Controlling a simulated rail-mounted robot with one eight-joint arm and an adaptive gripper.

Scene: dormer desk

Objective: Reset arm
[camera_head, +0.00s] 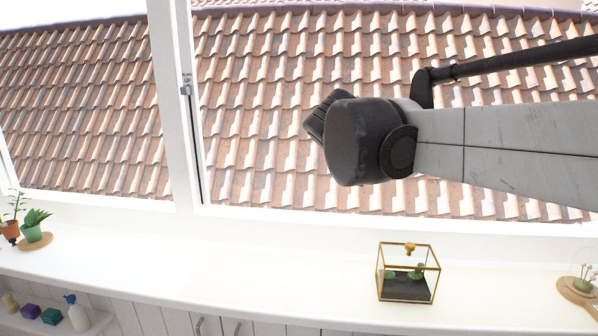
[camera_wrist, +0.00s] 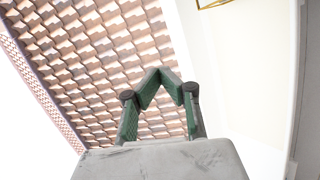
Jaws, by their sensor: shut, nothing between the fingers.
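My gripper (camera_wrist: 161,78) shows in the wrist view, with green-sided fingers brought together at the tips. It is shut and nothing is held between the fingers. It is in the air, with the tiled roof outside the window behind it in that view. In the head view my grey and black arm reaches in from the right, raised above the white desk (camera_head: 215,272). The fingers cannot be made out there.
A gold-framed glass terrarium (camera_head: 408,285) stands on the desk below my arm. A domed plant on a wooden base (camera_head: 577,291) is at the right edge. Potted plants (camera_head: 35,226) stand far left, above a low shelf with small items (camera_head: 51,316). The desk's middle is clear.

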